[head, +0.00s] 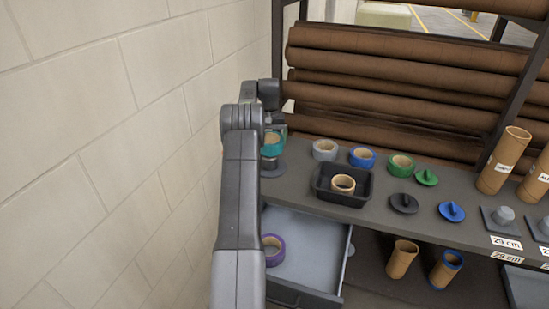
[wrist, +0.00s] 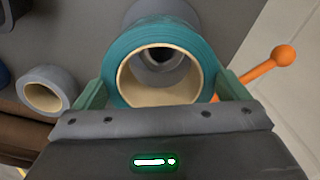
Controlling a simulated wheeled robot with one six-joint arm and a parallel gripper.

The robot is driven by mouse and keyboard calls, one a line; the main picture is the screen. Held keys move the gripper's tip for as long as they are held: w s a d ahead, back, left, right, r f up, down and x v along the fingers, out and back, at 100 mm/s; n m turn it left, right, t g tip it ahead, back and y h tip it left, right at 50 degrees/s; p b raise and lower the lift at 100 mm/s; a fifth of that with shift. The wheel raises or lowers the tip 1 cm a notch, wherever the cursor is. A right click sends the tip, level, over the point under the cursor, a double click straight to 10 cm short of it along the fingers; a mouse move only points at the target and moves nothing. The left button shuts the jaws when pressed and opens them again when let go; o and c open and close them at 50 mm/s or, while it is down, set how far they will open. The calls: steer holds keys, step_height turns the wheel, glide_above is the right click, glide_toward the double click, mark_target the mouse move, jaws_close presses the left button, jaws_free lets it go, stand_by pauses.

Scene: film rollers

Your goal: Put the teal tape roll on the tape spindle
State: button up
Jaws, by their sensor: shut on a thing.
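The teal tape roll (head: 272,148) is held level by my gripper at the shelf's left end. In the wrist view the roll (wrist: 122,50) sits between the two fingers of my gripper (wrist: 162,92), which is shut on it. The tape spindle (head: 273,168), a grey round base, shows below the roll in the head view. In the wrist view a dark round part of the spindle (wrist: 160,58) shows through the roll's core, toward its far side. I cannot tell whether the post enters the core. My arm hides part of the gripper in the head view.
Grey (head: 325,150), blue (head: 362,157) and green (head: 401,165) rolls stand to the right, behind a black tray (head: 341,196) with a tan roll. An open drawer (head: 310,235) holds a purple roll (head: 273,250). An orange knobbed rod (wrist: 262,72) and the wall are close by.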

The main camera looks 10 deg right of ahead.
step_height(320, 180, down, 8)
steer(key=shift+a+f+p, duration=0.1)
steer(key=shift+f+p, duration=0.1)
steer(key=shift+p, duration=0.6)
steer(key=shift+f, duration=0.1)
steer(key=o, duration=0.7)
steer(key=shift+f, duration=0.15)
steer(key=shift+o, duration=0.5)
steer(key=shift+r, duration=0.25)
step_height(320, 180, up, 12)
steer(key=b, duration=0.1)
steer(key=shift+b, duration=0.4)
